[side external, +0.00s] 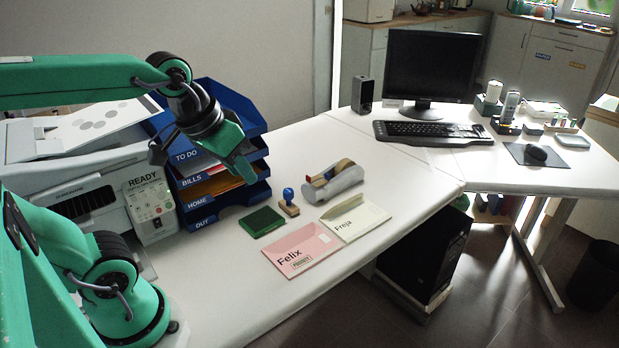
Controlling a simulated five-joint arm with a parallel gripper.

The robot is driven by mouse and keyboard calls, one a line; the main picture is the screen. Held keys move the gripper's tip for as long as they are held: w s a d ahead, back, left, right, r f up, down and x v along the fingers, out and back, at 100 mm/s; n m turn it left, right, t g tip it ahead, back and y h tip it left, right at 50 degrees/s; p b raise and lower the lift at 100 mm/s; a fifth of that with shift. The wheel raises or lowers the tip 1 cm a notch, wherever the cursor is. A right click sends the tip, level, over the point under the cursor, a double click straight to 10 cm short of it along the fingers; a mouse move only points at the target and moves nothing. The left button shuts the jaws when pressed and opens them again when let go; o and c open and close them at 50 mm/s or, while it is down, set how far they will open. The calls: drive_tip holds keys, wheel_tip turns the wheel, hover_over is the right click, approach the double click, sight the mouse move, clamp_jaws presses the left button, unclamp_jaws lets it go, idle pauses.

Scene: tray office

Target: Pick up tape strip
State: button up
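A grey tape dispenser (347,181) stands on the white desk, with a brownish tape roll (343,167) on it and a small red part at its left end. I cannot make out a separate tape strip at this size. My gripper (246,172) is in the air in front of the blue letter trays, left of the dispenser and apart from it. Its green jaw points down. The view does not show whether the jaws are apart or closed, and I see nothing clearly held.
Left of the dispenser are a blue-handled stamp (289,203) and a green ink pad (262,222). A pink Felix envelope (300,248) and a pale Freja envelope (355,217) lie in front. Blue letter trays (228,195) and a printer (80,190) stand left. Desk right of the dispenser is clear.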

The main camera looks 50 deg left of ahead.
drive_tip(key=w+a+n+g, duration=0.1)
drive_tip(key=w+a+n, duration=0.25)
drive_tip(key=w, duration=0.45)
drive_tip(key=w+a+n+g, duration=0.25)
drive_tip(key=w+n, duration=0.25)
drive_tip(key=w, duration=0.3)
drive_tip(key=w+a+f+n, duration=0.2)
drive_tip(key=w+a+f, duration=0.1)
drive_tip(key=w+f, duration=0.1)
drive_tip(key=w+a+f+n+g, duration=0.1)
drive_tip(key=w+a+f+n, duration=0.2)
drive_tip(key=w+f, duration=0.1)
drive_tip(key=w+a+f+n, duration=0.3)
drive_tip(key=f, duration=0.1)
drive_tip(key=shift+w+a+f+g, duration=0.15)
drive_tip(key=shift+w+g, duration=0.2)
drive_tip(key=shift+w, duration=0.05)
drive_tip(key=shift+f, duration=1.3)
drive_tip(key=shift+f, duration=2.6)
